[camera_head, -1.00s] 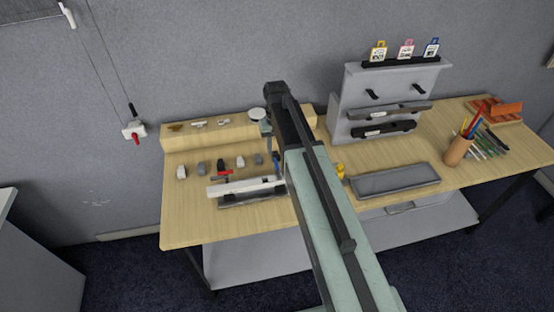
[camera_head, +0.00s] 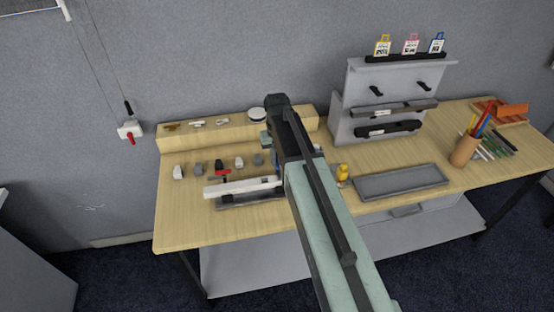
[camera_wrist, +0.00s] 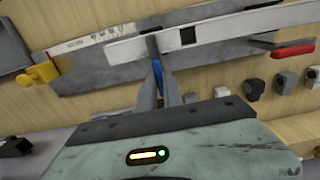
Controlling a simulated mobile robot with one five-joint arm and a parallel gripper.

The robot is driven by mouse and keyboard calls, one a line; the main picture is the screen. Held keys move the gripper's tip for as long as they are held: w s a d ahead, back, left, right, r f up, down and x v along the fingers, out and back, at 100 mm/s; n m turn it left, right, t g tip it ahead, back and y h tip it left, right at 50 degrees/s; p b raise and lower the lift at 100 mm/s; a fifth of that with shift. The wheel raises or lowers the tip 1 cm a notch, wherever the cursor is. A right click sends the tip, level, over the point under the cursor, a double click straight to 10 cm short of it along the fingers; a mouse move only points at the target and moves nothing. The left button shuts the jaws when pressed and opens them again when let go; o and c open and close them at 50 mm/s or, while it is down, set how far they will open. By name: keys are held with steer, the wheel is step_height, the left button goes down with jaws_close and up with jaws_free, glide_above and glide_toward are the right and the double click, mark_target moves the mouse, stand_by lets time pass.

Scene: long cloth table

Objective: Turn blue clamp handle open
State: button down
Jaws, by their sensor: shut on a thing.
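The blue clamp handle (camera_wrist: 157,76) shows in the wrist view between the fingers of my gripper (camera_wrist: 158,92), which is shut on it. Only a narrow strip of blue is visible between the fingers. The handle sits beside a long white bar (camera_wrist: 215,33) lying over a grey metal base (camera_wrist: 100,78). In the head view, the white bar (camera_head: 238,188) lies near the table's front edge, and my arm covers most of the gripper and the blue handle.
Several small grey, white and black blocks (camera_wrist: 254,88) stand in a row behind the bar. A yellow piece (camera_head: 342,173) and a grey tray (camera_head: 400,182) are to the right. A grey rack (camera_head: 385,95) and a pencil cup (camera_head: 464,150) stand farther right.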

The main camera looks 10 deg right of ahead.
steer(key=shift+n, duration=0.3)
steer(key=n, duration=1.3)
steer(key=shift+n, duration=2.1)
steer(key=c, duration=1.5)
jaws_free()
